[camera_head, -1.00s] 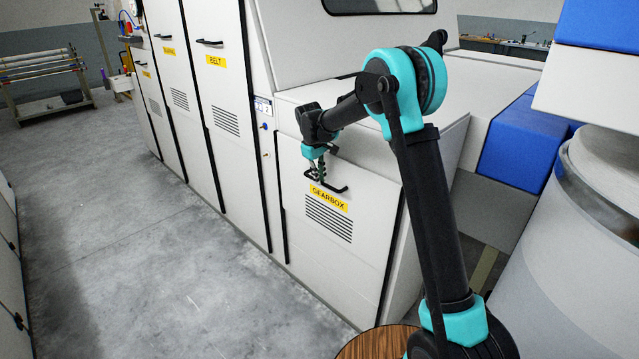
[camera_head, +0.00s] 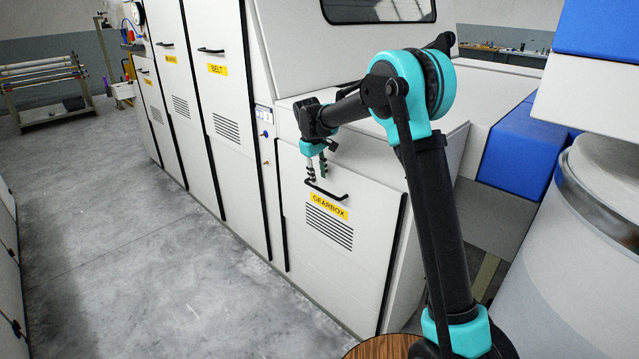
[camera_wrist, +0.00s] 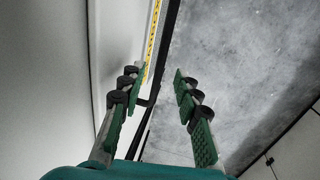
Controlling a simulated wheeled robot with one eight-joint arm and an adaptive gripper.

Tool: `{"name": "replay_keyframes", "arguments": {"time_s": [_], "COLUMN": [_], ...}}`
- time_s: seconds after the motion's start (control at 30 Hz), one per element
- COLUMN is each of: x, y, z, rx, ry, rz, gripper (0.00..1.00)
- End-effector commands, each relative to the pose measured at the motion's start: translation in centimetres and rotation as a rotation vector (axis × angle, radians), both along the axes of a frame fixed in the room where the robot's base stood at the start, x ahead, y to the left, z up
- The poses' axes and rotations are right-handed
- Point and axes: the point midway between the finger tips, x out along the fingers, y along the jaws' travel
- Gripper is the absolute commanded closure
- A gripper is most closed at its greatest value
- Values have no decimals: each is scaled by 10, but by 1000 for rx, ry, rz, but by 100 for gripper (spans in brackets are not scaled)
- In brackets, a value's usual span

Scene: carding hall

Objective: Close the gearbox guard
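The gearbox guard (camera_head: 330,275) is a white panel with a vent grille and a yellow GEARBOX label (camera_head: 328,206), low on the machine's near end. It looks flush or nearly so; a dark line runs down its right edge, and I cannot tell whether a small gap is left. Its black bar handle (camera_head: 333,193) is near the top edge. My gripper (camera_head: 317,178) points down at the handle, fingers apart. In the wrist view my gripper (camera_wrist: 157,78) is open with nothing between its green-padded fingers; the dark handle (camera_wrist: 145,102) shows beside the left finger.
The BELT door (camera_head: 222,110) and further white doors stand left of the guard and look shut. Open grey floor (camera_head: 130,230) lies left of the machine. A large pale drum (camera_head: 560,270) and blue blocks (camera_head: 525,150) are at the right. A roller rack (camera_head: 45,90) stands far left.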

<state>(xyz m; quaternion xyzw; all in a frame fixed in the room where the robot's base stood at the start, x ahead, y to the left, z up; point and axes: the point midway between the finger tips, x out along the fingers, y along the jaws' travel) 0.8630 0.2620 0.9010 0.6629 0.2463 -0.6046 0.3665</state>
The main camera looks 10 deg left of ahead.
Motion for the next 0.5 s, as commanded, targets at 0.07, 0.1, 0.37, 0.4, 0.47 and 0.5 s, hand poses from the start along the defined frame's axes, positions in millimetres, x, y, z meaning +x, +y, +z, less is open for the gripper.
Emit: {"name": "replay_keyframes", "arguments": {"time_s": [0.07, 0.1, 0.37, 0.4, 0.47, 0.5], "x": [-3, -4, -10, -11, -11, -11], "y": [2, 3, 8, 9, 9, 10], "z": [18, 26, 66, 70, 74, 76], "rx": [0, 0, 0, 0, 0, 0], "ry": [0, 0, 0, 0, 0, 0], "rz": [1, 1, 2, 2, 1, 1], "gripper": [68, 68, 68, 68, 68, 68]}}
